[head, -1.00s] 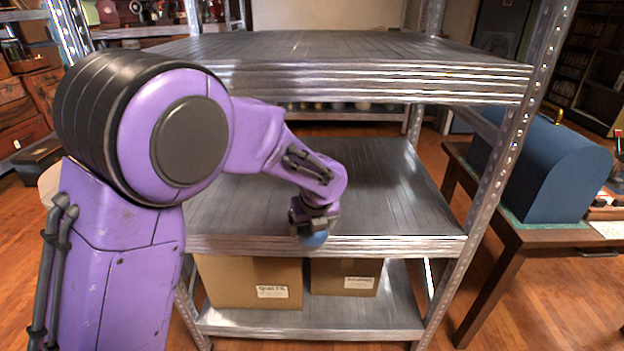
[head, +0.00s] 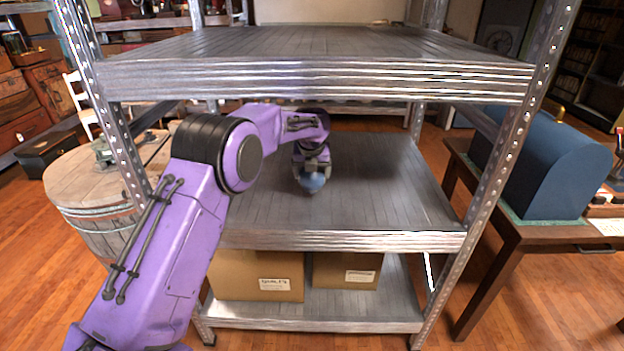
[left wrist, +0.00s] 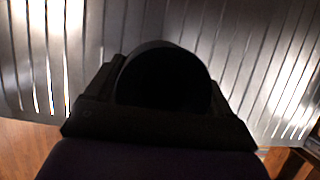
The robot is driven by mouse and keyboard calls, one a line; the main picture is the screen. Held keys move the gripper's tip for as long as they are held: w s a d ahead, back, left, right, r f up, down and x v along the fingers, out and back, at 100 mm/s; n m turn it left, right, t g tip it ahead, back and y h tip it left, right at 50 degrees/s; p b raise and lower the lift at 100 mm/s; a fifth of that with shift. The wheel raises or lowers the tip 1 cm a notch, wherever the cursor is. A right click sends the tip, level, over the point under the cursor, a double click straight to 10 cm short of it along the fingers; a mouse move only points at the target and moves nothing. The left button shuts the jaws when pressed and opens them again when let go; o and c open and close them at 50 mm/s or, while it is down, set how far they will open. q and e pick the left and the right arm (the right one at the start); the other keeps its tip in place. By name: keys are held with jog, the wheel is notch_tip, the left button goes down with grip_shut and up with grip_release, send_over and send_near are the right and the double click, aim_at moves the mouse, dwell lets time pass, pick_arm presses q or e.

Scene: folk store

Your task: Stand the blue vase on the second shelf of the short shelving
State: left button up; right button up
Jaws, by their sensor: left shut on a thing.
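The blue vase (head: 313,184) is held in my left gripper (head: 312,172), above the middle shelf board (head: 380,200) of the metal shelving, between that board and the top board. Only the lower rounded part of the vase shows in the head view; the gripper hides the rest. I cannot tell whether its base touches the board. In the left wrist view the vase (left wrist: 168,75) is a dark round shape between the jaws. My right gripper is not in view.
Metal posts (head: 500,165) bound the shelving. The middle board is otherwise bare. Two cardboard boxes (head: 255,275) sit on the bottom board. A wooden barrel (head: 95,190) stands left, a table with a blue chest (head: 555,165) right.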

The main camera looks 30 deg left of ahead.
aim_at(312, 181)
pick_arm(q)
jog(key=shift+f, duration=1.7)
jog(key=o, duration=1.1)
jog(key=shift+f, duration=0.1)
jog(key=shift+r, duration=0.35)
jog(key=shift+s+d+r, duration=0.3)
jog(key=shift+s+r, duration=0.1)
jog(key=shift+r, duration=0.2)
jog(key=shift+s+d+r, duration=0.25)
jog(key=shift+s+r, duration=0.15)
jog(key=shift+r, duration=0.2)
jog(key=s+d, duration=0.2)
jog(key=s, duration=0.1)
jog(key=s+d+b, duration=0.1)
jog(key=s+d, duration=0.1)
jog(key=s, duration=0.1)
jog(key=s+d, duration=0.2)
jog(key=s, duration=0.1)
jog(key=shift+s, duration=0.35)
jog(key=shift+a, duration=0.1)
